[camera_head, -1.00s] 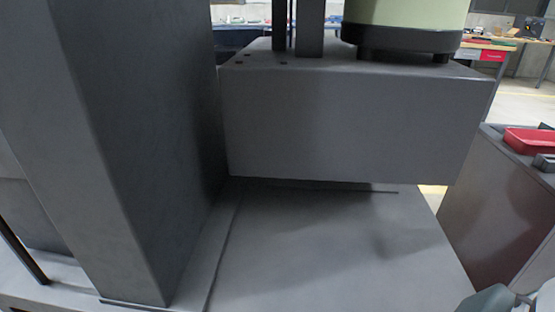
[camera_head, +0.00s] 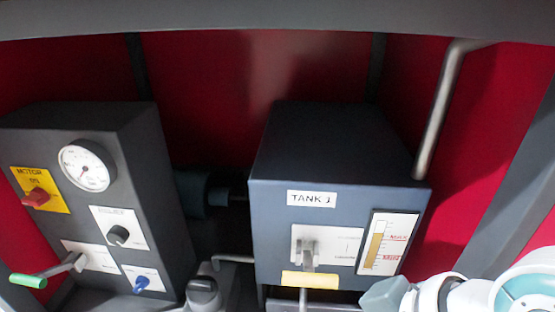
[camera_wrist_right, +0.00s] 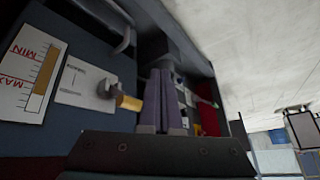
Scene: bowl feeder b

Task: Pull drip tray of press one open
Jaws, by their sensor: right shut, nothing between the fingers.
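No drip tray can be made out for certain. A dark blue box labelled TANK 1 (camera_head: 335,232) stands right of centre in the head view. My right arm (camera_head: 450,292) enters at the lower right, close to the tank's lower right corner. In the right wrist view my right gripper (camera_wrist_right: 161,75) is shut and empty. My left gripper is out of view.
A dark control box (camera_head: 95,215) with a dial, red switch and green-gripped lever (camera_head: 28,281) stands at left. Red panels (camera_head: 260,80) close the back; a grey beam (camera_head: 280,15) crosses the top.

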